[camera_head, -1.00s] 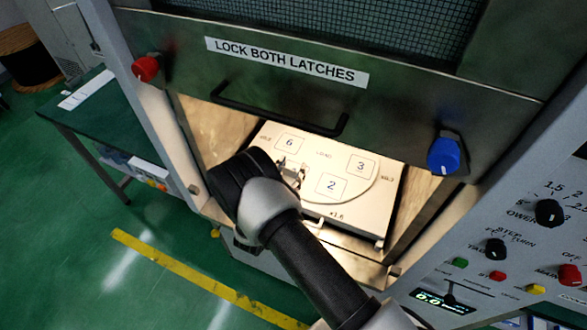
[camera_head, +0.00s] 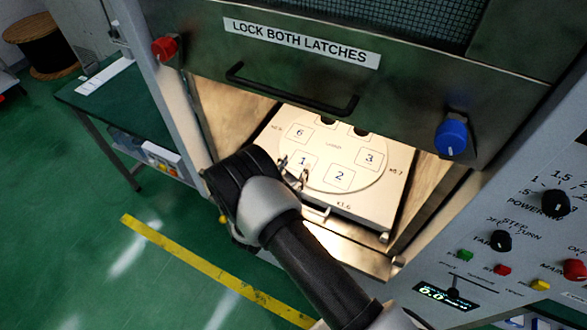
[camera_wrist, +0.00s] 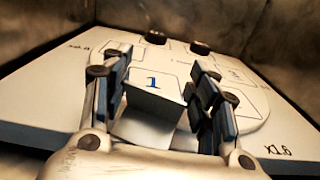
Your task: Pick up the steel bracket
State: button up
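A plain grey metal piece, which seems to be the steel bracket (camera_wrist: 148,118), sits between the two fingers of my gripper in the wrist view, in front of the pad marked 1. My gripper (camera_wrist: 158,100) is open around it. A gap shows at the right finger; I cannot tell whether the left finger touches it. In the head view my gripper (camera_head: 294,172) is low over the front left of the white tray (camera_head: 345,203), beside pad 1. The bracket cannot be made out there.
The tray has numbered pads and lies in a lit chamber. Two dark round items (camera_wrist: 155,37) (camera_wrist: 200,47) stand at its back. The raised door with its black handle (camera_head: 290,92) hangs above. The chamber side wall (camera_head: 430,187) is to the right.

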jog(key=o, duration=0.3)
jog(key=v, duration=1.2)
